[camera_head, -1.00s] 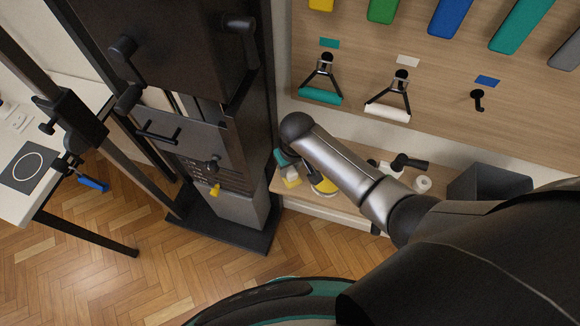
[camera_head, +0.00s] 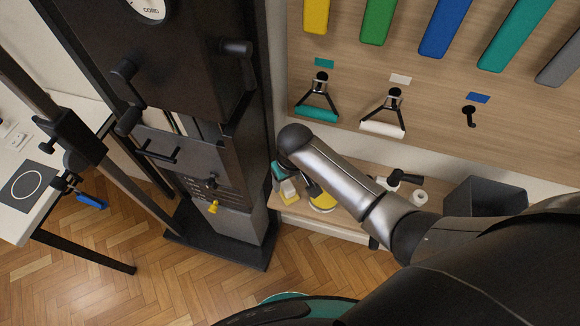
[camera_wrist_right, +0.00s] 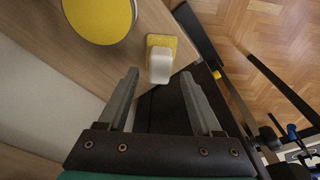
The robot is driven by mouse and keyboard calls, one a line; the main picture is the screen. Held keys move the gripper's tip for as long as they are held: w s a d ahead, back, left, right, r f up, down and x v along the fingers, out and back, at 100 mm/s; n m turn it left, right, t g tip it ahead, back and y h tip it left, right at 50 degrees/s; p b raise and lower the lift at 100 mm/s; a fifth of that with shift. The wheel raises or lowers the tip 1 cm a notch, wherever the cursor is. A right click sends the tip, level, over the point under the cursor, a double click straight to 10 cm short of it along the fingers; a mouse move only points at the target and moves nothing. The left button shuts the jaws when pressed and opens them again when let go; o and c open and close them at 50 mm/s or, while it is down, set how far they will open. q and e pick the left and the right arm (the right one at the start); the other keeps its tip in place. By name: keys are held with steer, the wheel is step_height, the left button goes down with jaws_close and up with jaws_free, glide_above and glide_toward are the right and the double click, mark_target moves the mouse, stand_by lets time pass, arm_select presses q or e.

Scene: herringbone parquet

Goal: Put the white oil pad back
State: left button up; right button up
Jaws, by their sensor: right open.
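The white oil pad (camera_wrist_right: 160,62), a small white block on a yellow base, lies on the wooden shelf in the right wrist view. In the head view the white oil pad (camera_head: 288,189) is near the shelf's left end, partly covered by my arm. My right gripper (camera_wrist_right: 160,76) is open and empty; its two fingers point toward the pad, which shows between and beyond their tips. Contact with it cannot be made out. In the head view this gripper is mostly hidden behind its own arm. My left gripper is not in view.
A yellow disc (camera_wrist_right: 100,14) lies beside the pad on the shelf (camera_head: 348,226). A dark bin (camera_head: 484,203) stands farther right. A tall black cabinet (camera_head: 190,65) rises left of the shelf. Teal (camera_head: 317,113) and white (camera_head: 382,129) tools hang above. Parquet (camera_head: 110,285) is open in front.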

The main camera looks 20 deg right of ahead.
mark_target(291, 192)
step_height(291, 192, up, 9)
steer(key=s+p, duration=0.1)
steer(key=p, duration=0.1)
steer(key=shift+s+d+r, duration=0.15)
steer(key=shift+s+r, duration=0.05)
steer(key=shift+s, duration=0.05)
steer(key=shift+s, duration=0.1)
